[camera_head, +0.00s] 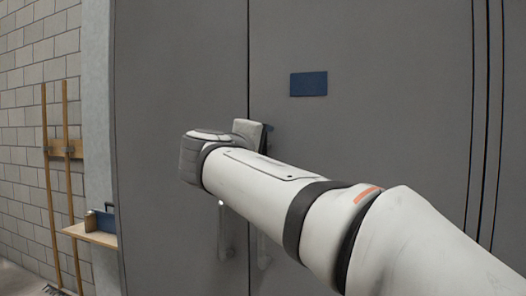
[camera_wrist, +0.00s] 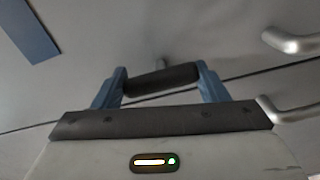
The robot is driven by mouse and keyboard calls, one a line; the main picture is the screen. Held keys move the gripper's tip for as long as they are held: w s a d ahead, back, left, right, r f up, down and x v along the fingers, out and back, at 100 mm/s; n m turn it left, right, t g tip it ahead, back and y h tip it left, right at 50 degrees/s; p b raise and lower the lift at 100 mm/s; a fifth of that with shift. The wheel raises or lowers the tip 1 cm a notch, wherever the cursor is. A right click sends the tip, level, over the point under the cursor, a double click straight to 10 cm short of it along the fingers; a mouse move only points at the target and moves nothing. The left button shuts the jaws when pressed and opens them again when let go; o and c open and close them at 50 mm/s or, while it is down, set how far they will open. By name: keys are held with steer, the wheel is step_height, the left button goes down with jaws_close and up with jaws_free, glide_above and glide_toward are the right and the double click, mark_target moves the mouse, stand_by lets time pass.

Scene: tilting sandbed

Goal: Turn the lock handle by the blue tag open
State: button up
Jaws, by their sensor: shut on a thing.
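The blue tag (camera_head: 308,84) is on the grey door panel, right of the vertical seam; it also shows at the upper left of the wrist view (camera_wrist: 29,30). My gripper (camera_wrist: 160,84) has its two blue fingers on either side of a dark, rounded lock handle (camera_wrist: 160,80) and is shut on it. The handle lies across between the fingers, with a short stem behind it. In the head view my arm and wrist hide the handle and most of the gripper.
Two metal pull handles (camera_head: 225,230) (camera_head: 263,249) stand out from the doors below my arm; they also show at the right of the wrist view (camera_wrist: 292,42). Wooden poles (camera_head: 56,180) and a small shelf (camera_head: 92,236) are at the left wall.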

steer(key=o, duration=1)
steer(key=v, duration=0.7)
steer(key=shift+s+a+p, duration=0.1)
steer(key=shift+s+p, duration=0.25)
steer(key=shift+p, duration=0.05)
